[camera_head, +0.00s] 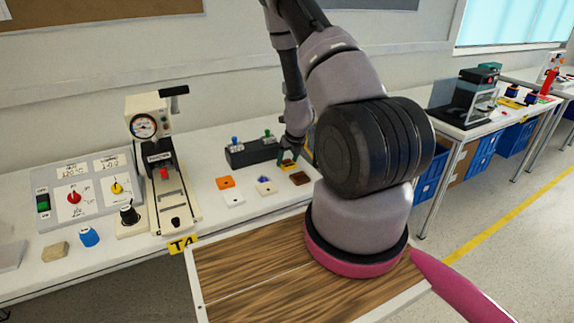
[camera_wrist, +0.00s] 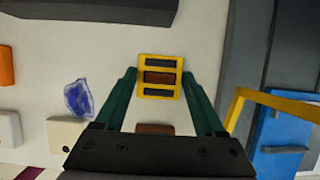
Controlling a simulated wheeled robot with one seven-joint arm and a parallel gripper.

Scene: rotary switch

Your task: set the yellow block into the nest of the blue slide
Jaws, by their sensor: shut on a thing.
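The yellow block (camera_wrist: 160,58) has dark slots across it and a brown middle. It is between the green fingertips of my gripper (camera_wrist: 160,80), which is shut on it. In the head view, my gripper (camera_head: 288,160) and the yellow block (camera_head: 289,166) are low over the bench, just behind a brown block (camera_head: 300,179). I cannot tell whether the yellow block touches the bench. No blue slide with a nest can be made out for certain. A small blue piece (camera_wrist: 78,98) lies left of my gripper, behind a cream block (camera_wrist: 66,136).
A dark box with levers (camera_head: 252,152) stands behind the blocks. An orange block (camera_head: 225,182) and a white block (camera_head: 233,200) lie to the left. Further left are a press with a gauge (camera_head: 146,125), a knob panel (camera_head: 82,195) and a blue object (camera_head: 89,237).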

